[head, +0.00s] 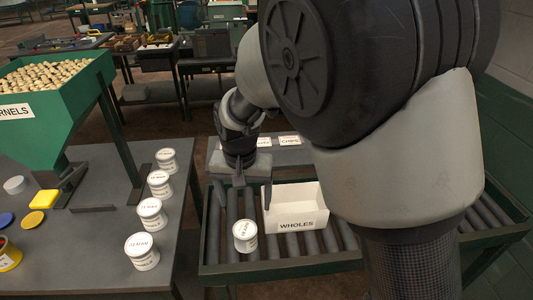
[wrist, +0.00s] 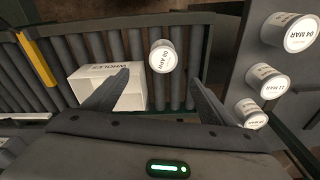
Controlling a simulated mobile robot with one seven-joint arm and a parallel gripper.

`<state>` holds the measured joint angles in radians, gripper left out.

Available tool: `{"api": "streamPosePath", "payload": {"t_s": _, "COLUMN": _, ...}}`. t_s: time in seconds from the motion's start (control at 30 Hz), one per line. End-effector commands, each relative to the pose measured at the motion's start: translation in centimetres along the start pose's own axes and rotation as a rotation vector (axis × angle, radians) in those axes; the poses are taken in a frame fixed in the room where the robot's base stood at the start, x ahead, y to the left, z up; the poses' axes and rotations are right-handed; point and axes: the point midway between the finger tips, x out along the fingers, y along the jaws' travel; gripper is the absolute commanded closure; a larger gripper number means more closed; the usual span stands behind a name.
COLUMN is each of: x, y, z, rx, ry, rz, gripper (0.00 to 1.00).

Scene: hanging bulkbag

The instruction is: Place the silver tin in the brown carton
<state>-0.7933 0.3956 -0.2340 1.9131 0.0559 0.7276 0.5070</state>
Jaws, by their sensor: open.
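A pale silver-white tin (head: 245,237) with a dated lid stands upright on the roller conveyor, at the front left of an open carton. The lid reads "08 APR" in the wrist view (wrist: 162,57). The carton (head: 297,218) looks white rather than brown and is labelled "WHOLES"; it also shows in the wrist view (wrist: 112,90). My gripper (head: 243,193) is open and empty above the conveyor, left of the carton. In the wrist view its fingertips (wrist: 159,77) are apart, and the tin shows just beyond the gap between them. The carton's inside is partly hidden.
Several similar tins (head: 152,214) stand in a row on the grey table (head: 95,235) left of the conveyor (head: 285,263). A green kernel hopper (head: 50,125) stands over that table. Bare rollers surround the tin. My arm hides the conveyor's right part.

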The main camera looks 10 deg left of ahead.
Motion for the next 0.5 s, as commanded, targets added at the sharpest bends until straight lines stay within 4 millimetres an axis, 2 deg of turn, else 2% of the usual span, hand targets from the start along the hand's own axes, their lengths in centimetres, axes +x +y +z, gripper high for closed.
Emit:
{"api": "streamPosePath", "payload": {"t_s": 0.17, "x": 1.8, "y": -1.2, "z": 0.1, "rx": -0.006, "ry": -0.006, "rz": 0.017, "gripper": 0.22}}
{"api": "streamPosePath", "payload": {"t_s": 0.5, "x": 8.8, "y": -0.9, "z": 0.3, "rx": -0.003, "ry": -0.009, "rz": 0.019, "gripper": 0.22}}
